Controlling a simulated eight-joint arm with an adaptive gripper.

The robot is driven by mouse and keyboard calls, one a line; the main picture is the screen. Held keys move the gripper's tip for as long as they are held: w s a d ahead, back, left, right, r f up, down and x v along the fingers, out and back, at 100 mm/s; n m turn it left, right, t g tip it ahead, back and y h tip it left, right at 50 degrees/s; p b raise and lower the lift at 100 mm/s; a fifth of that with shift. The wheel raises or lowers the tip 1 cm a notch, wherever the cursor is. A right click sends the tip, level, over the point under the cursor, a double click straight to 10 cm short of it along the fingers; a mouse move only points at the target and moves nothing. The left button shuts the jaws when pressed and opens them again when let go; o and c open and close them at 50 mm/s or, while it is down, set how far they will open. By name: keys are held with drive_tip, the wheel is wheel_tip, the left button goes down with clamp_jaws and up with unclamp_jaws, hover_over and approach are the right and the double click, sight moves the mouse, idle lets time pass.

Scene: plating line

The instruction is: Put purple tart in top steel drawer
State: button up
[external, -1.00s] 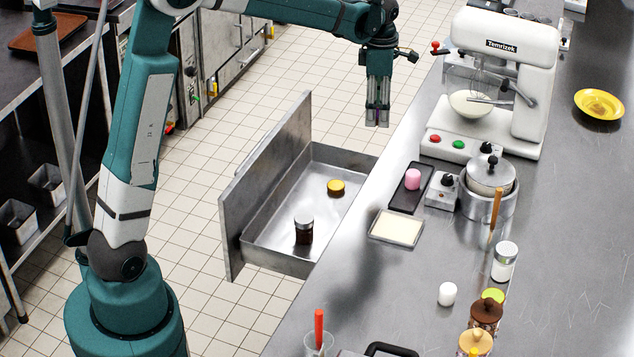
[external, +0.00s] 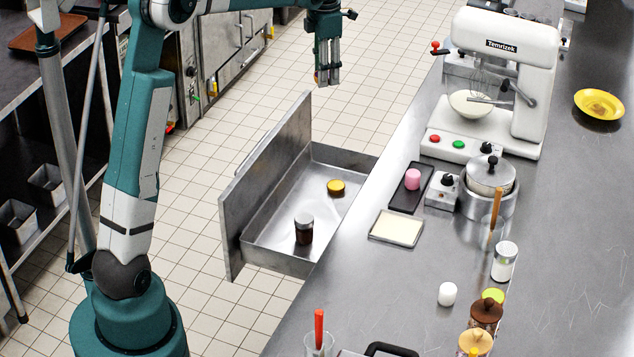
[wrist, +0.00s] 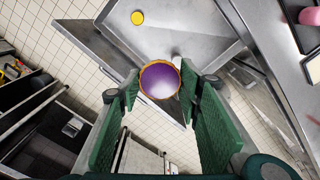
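The purple tart (wrist: 160,82), with a golden crust rim, sits between my fingertips in the wrist view. My gripper (wrist: 158,90) is closed around it and holds it in the air. In the external view my gripper (external: 327,80) hangs beyond the far end of the drawer front, over the floor; the tart is hardly visible there. The steel drawer (external: 280,212) is pulled open from the counter. It holds a yellow round item (external: 336,187) and a dark jar with a grey lid (external: 303,229). The yellow item also shows in the wrist view (wrist: 137,18).
The drawer's tall front panel (external: 265,185) stands up on its left side. The steel counter (external: 400,290) carries a white mixer (external: 500,80), a pot (external: 488,195), a pink item on a black tray (external: 412,180) and several jars. Open drawer floor surrounds its contents.

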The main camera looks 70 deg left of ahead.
drive_tip(key=shift+s+a, duration=0.25)
drive_tip(key=shift+a, duration=0.4)
hover_over(321, 214)
wheel_tip(321, 214, down, 39)
drive_tip(key=shift+a+r, duration=0.1)
drive_tip(key=shift+f+b, duration=0.75)
drive_tip(key=shift+f, duration=2.4)
drive_tip(key=shift+f+b, duration=0.45)
drive_tip(key=shift+f, duration=1.4)
drive_tip(key=shift+f, duration=0.15)
drive_tip(key=o, duration=0.7)
drive_tip(key=shift+c, duration=0.2)
